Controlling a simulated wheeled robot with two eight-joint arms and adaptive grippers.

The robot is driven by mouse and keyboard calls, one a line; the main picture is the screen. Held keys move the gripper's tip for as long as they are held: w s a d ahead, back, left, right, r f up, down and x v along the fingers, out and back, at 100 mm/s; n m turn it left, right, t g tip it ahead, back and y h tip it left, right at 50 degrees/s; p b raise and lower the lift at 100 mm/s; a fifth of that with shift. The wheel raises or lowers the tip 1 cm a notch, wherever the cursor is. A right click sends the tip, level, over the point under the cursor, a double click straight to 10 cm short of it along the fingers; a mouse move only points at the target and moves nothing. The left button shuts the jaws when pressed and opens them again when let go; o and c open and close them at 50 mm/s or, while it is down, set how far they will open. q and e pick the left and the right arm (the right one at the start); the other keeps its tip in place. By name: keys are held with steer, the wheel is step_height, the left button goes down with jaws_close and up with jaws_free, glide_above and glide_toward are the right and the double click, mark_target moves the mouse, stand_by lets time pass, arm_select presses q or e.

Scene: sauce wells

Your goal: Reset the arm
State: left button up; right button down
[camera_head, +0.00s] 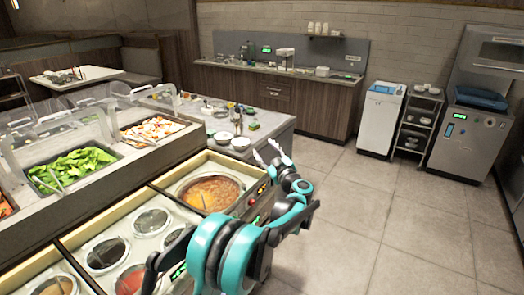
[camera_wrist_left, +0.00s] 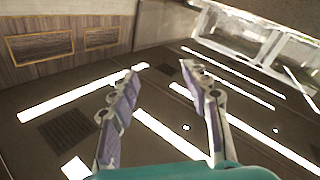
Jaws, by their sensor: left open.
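My left gripper (camera_head: 271,152) is raised in the head view, beyond the right end of the sauce counter. Its fingers point up and away, and nothing shows between them. In the left wrist view the two fingers (camera_wrist_left: 165,85) stand well apart and empty, with the ceiling and its light strips behind them. My teal and black left arm comes up from the bottom of the head view and covers part of the counter's front edge. My right gripper is not in view.
The counter holds a round pot of orange-brown soup (camera_head: 209,191), several lidded sauce wells (camera_head: 152,222), and salad trays with greens (camera_head: 73,169) behind clear guards. A grey side table (camera_head: 270,122) with bowls and bottles stands beyond. The floor (camera_head: 420,215) at right is clear.

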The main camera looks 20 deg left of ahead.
arm_select(q)
steer(key=shift+r, duration=0.3)
steer(key=s+d+r+m+t+h, duration=0.2)
steer(key=d+r+m+t+h, duration=0.35)
steer(key=d+r, duration=0.2)
steer(key=s+d+r+m+h, duration=0.2)
steer(key=s+d+m+h, duration=0.5)
steer(key=s+d+h, duration=0.2)
steer(key=s+d+f+m+g+h, duration=0.1)
steer(key=s+d+f+m+g, duration=0.1)
steer(key=s+f, duration=0.4)
steer(key=s+d+f+m+g+h, duration=0.1)
steer(key=s+d+f+g+h, duration=0.15)
steer(key=s+f, duration=0.35)
steer(key=s+a+f+g+y, duration=0.1)
steer(key=s+a+f+g, duration=0.1)
steer(key=s+f, duration=0.4)
steer(key=s+a+f+g+y, duration=0.2)
steer(key=s+f+g, duration=0.2)
steer(key=s, duration=0.9)
step_height(320, 180, down, 3)
steer(key=shift+s+f+y, duration=0.1)
steer(key=shift+s+y, duration=0.2)
